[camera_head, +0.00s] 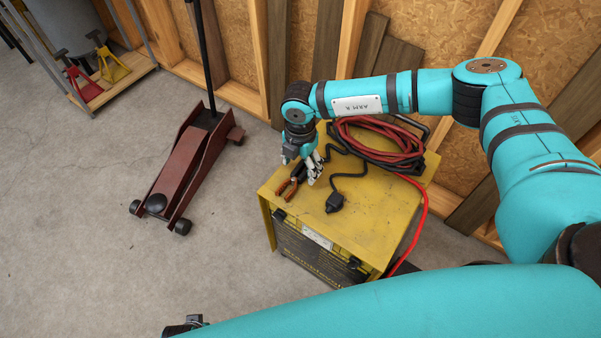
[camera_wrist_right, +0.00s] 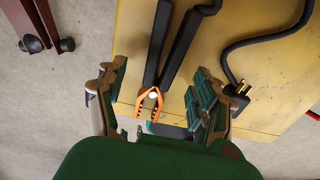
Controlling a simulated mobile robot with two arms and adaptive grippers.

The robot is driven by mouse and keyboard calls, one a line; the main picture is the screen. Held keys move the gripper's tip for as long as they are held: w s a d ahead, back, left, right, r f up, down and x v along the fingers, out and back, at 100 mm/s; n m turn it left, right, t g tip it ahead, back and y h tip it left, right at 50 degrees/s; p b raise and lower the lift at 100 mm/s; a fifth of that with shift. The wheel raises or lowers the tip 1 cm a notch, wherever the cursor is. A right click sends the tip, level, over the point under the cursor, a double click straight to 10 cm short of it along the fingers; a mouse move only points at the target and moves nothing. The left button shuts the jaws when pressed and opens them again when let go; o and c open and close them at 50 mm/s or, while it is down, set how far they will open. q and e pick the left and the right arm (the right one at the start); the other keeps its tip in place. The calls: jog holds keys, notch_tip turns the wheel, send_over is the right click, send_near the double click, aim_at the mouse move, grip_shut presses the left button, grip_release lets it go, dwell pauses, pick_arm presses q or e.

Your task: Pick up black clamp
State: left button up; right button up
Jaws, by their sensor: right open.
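The black clamp (camera_wrist_right: 155,50) has long black handles and orange jaws, and lies on the yellow top of a box-shaped machine. In the head view, the clamp (camera_head: 287,188) is near the left edge of the top, its upper part partly hidden by my right gripper (camera_head: 311,170). In the wrist view my right gripper (camera_wrist_right: 157,86) is open and empty, with a finger on each side of the clamp's orange jaw end. I cannot tell how far the fingers are above the clamp. My left gripper's fingers do not show.
A black cable with a plug (camera_head: 335,202) lies right of the clamp. Coiled red and black cables (camera_head: 385,145) fill the back of the yellow machine top (camera_head: 370,220). A dark red floor jack (camera_head: 185,165) stands left on the concrete. The wooden stud wall is behind.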

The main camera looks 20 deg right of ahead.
jog(key=shift+f, duration=0.85)
jog(key=shift+c, duration=0.4)
grip_shut()
jog(key=shift+r, duration=0.1)
